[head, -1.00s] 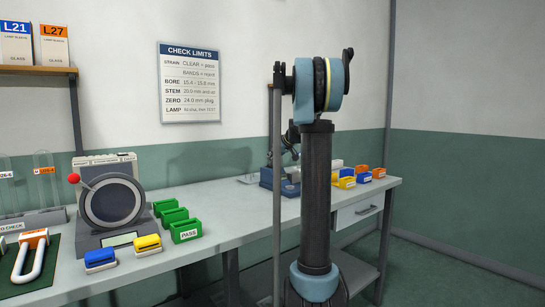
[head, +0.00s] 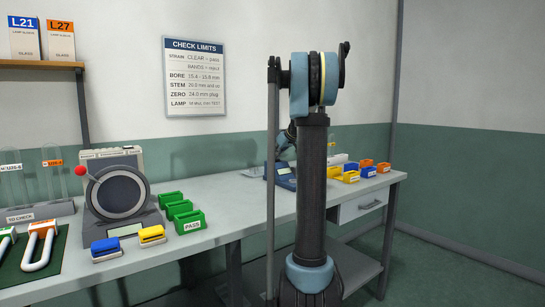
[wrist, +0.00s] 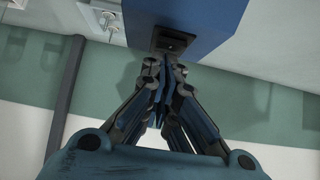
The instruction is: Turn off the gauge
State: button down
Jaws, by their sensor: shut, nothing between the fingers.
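A blue box-shaped device, apparently the gauge, fills the top of the wrist view (wrist: 222,22). It carries a black switch in a dark recess (wrist: 174,42) on the face towards my gripper. My gripper (wrist: 163,66) is shut and empty, its fingertips right by this switch; I cannot tell whether they touch it. In the head view the blue device (head: 287,181) stands on the bench, partly hidden behind my arm. My fingertips are hidden there. The switch position is not clear.
A grey round-faced instrument (head: 118,194) with a red-knobbed lever stands at the left of the bench (head: 240,215). Green bins (head: 187,222), blue and yellow blocks stand beside it. Small coloured bins (head: 350,177) stand right of the blue device. White objects (wrist: 100,17) show at upper left in the wrist view.

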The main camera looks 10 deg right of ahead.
jog(key=shift+s+d, duration=0.35)
jog(key=shift+s, duration=0.4)
notch_tip(320, 180, up, 4)
jog(key=shift+s+r, duration=0.1)
jog(key=shift+s, duration=0.05)
jog(key=v, duration=0.9)
jog(key=shift+s+d, duration=0.35)
jog(key=shift+s, duration=0.15)
jog(key=shift+w+a+r+t, duration=0.25)
jog(key=shift+w+a+t, duration=0.05)
jog(key=shift+w, duration=0.3)
